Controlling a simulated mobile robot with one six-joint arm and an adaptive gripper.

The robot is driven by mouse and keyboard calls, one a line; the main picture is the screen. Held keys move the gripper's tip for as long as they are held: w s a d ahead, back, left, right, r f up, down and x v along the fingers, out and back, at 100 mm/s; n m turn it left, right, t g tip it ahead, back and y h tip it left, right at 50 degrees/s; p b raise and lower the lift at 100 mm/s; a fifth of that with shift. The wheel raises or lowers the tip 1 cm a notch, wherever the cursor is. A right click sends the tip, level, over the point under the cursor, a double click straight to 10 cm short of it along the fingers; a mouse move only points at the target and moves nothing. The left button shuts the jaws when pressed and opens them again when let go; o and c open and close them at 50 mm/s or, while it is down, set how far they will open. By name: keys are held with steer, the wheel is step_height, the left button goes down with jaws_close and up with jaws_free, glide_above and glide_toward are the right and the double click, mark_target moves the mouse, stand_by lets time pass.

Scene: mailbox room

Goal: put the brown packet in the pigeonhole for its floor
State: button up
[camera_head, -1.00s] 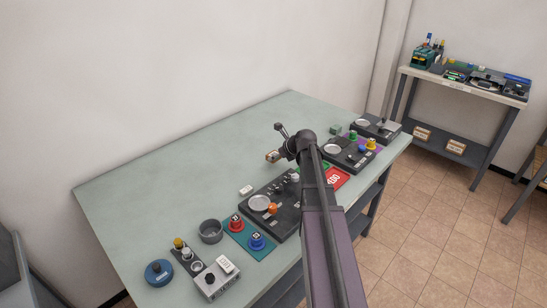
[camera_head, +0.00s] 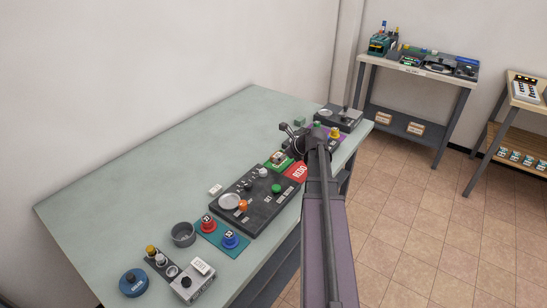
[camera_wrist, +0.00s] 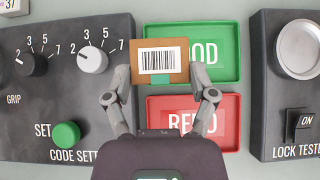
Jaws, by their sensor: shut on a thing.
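The brown packet (camera_wrist: 145,75) has a white barcode label on its upper face. My gripper (camera_wrist: 160,76) is shut on it, with one finger at each side. In the wrist view the packet overlaps the left part of a green tray (camera_wrist: 222,55), hiding the start of its word; "OD" shows. Whether it touches the tray I cannot tell. In the head view my gripper (camera_head: 291,143) is over the far side of the bench, with the packet small beneath it. I cannot make out a pigeonhole in either view.
A red tray marked REDO (camera_wrist: 222,136) lies beside the green one. A dark code-setting panel (camera_wrist: 25,110) and a lock tester (camera_wrist: 290,115) flank them. The bench's left part (camera_head: 120,200) is largely bare. Another equipment table (camera_head: 400,66) stands behind, with a shelved bench (camera_head: 528,103) at right.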

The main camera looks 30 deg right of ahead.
steer(key=shift+s+d, duration=0.1)
stand_by(0.6)
steer(key=shift+r, duration=0.1)
steer(key=r+p, duration=0.8)
steer(key=p, duration=0.1)
steer(key=shift+w+r, duration=0.2)
steer(key=shift+r, duration=0.2)
steer(key=shift+s, duration=0.1)
